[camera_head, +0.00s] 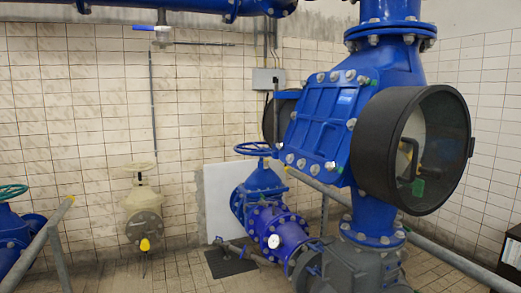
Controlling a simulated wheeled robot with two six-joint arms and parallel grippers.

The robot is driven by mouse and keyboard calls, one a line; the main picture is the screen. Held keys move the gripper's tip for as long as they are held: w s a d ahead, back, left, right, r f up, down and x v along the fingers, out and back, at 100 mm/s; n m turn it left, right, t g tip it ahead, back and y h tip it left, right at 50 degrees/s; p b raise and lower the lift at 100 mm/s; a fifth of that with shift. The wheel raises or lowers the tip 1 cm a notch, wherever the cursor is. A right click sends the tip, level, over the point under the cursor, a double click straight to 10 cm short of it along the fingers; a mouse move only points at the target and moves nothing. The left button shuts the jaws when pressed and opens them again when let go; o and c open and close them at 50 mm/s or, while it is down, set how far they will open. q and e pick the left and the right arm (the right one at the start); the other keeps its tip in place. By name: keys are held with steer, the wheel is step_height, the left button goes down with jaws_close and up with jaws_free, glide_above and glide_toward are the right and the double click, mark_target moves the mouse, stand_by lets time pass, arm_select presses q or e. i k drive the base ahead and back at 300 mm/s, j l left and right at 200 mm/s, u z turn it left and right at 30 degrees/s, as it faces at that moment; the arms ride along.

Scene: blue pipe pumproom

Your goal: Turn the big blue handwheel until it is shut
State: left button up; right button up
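The big blue handwheel (257,149) sits near the middle of the head view, lying roughly flat on top of a blue valve (262,182) in a floor-level pipe. Its rim and spokes show, but how far it is turned cannot be told. The large blue pipe fitting stands close on its right. Neither of my grippers shows in this view, and nothing is seen touching the handwheel.
A large blue check valve (322,120) with a round black drum (425,150) fills the right side. Grey railings (58,245) stand at left and right. A beige valve (142,205) and a teal handwheel (12,191) are at left. Tiled floor shows between.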

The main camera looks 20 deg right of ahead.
mark_target(263, 151)
steer(key=u, duration=0.15)
steer(key=i+u, duration=0.2)
steer(key=i, duration=0.75)
steer(key=i+j, duration=0.1)
steer(key=i, duration=1.55)
steer(key=i+l+z, duration=0.1)
steer(key=i+z, duration=0.3)
steer(key=i, duration=0.45)
steer(key=i+j+z, duration=0.2)
steer(key=i+z, duration=0.2)
steer(key=i, duration=0.4)
